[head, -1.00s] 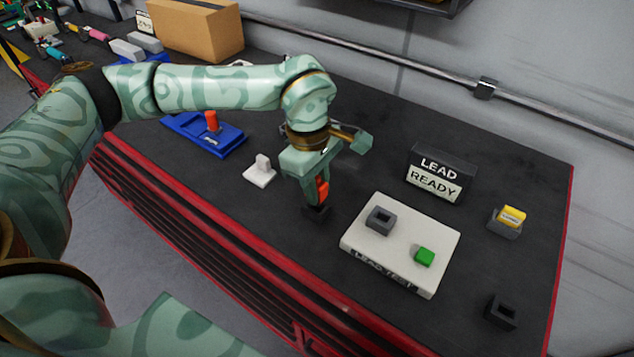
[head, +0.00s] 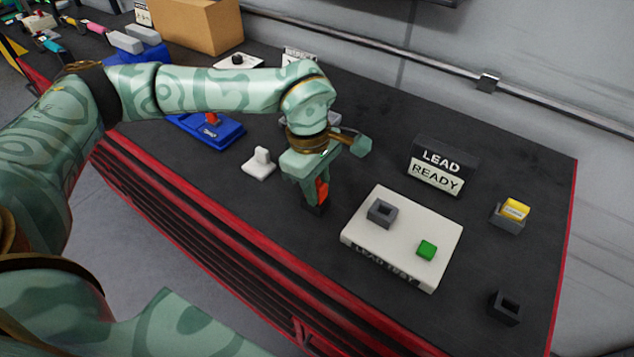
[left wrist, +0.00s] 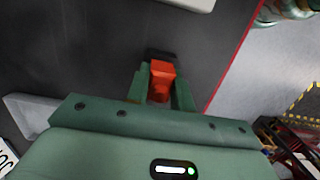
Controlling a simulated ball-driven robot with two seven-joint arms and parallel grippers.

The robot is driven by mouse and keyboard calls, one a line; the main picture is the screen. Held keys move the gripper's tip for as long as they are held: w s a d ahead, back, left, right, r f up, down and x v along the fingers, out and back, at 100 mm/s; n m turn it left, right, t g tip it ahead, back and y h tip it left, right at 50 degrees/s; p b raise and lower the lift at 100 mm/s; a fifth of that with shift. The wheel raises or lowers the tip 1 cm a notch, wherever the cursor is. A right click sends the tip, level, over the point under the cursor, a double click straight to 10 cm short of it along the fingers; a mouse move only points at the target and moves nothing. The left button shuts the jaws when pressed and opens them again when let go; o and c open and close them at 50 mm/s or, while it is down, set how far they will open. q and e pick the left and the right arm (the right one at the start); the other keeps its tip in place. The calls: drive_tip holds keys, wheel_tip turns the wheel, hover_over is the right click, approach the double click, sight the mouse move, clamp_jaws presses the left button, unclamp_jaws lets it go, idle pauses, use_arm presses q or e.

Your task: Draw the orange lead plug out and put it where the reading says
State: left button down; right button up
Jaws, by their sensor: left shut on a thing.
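The orange lead plug (head: 321,191) is between the fingers of my left gripper (head: 312,192), which is shut on it. It also shows in the left wrist view (left wrist: 161,75), with a dark socket (left wrist: 160,55) at its far end. In the head view the plug's lower end is at the dark socket (head: 314,208) on the bench; I cannot tell how deep it sits. The sign (head: 438,172) reads "LEAD READY". The white lead test block (head: 365,232) has an empty grey socket (head: 382,211) and a green button (head: 427,250). My right gripper is not in view.
A grey holder (head: 508,222) with a yellow block stands right of the sign. An empty dark socket (head: 505,307) is near the bench's right front. A white piece (head: 260,165) and a blue tray (head: 212,133) with an orange-red handle are left of my gripper.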

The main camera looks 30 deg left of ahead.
use_arm(q)
drive_tip(key=shift+f, duration=0.15)
drive_tip(key=c, duration=1.1)
unclamp_jaws()
drive_tip(key=shift+c, duration=0.2)
wheel_tip(320, 180, up, 16)
drive_tip(key=a+p, duration=0.1)
drive_tip(key=a, duration=0.1)
drive_tip(key=shift+w, duration=0.15)
